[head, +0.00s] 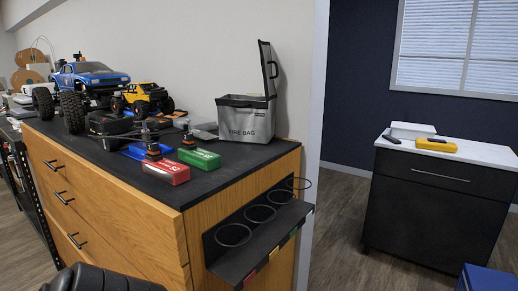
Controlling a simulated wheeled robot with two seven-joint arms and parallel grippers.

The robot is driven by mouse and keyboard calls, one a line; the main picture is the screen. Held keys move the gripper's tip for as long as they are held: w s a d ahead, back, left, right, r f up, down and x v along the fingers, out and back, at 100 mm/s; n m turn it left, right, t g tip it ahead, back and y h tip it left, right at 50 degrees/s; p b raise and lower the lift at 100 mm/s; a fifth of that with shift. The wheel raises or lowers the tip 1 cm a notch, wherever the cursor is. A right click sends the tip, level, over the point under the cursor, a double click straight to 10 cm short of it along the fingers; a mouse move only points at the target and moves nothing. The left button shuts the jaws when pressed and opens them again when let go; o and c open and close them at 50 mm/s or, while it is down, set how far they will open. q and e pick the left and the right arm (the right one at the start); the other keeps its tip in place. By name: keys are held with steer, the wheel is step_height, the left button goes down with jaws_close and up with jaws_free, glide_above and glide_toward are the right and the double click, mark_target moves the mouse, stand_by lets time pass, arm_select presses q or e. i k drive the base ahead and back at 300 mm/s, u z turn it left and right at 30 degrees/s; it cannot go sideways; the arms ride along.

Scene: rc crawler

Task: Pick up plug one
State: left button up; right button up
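A red battery pack (166,171) and a green battery pack (200,158) lie near the right part of the wooden cabinet's black top (205,188). A small dark plug-like piece with some orange (153,149) stands at the red pack's back end. A similar piece (188,140) stands behind the green pack. I cannot tell which is plug one, or whether either is joined to its pack. Neither of my grippers is in view.
A blue crawler truck (91,76), a yellow one (150,93) and a bare wheeled chassis are at the back left. A grey fire bag (246,120) stands open behind the packs. A black ring holder (258,235) juts from the cabinet's right side.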

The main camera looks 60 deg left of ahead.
mark_target(153, 150)
steer(key=z, duration=0.65)
steer(key=k, duration=0.95)
steer(key=u, duration=1.5)
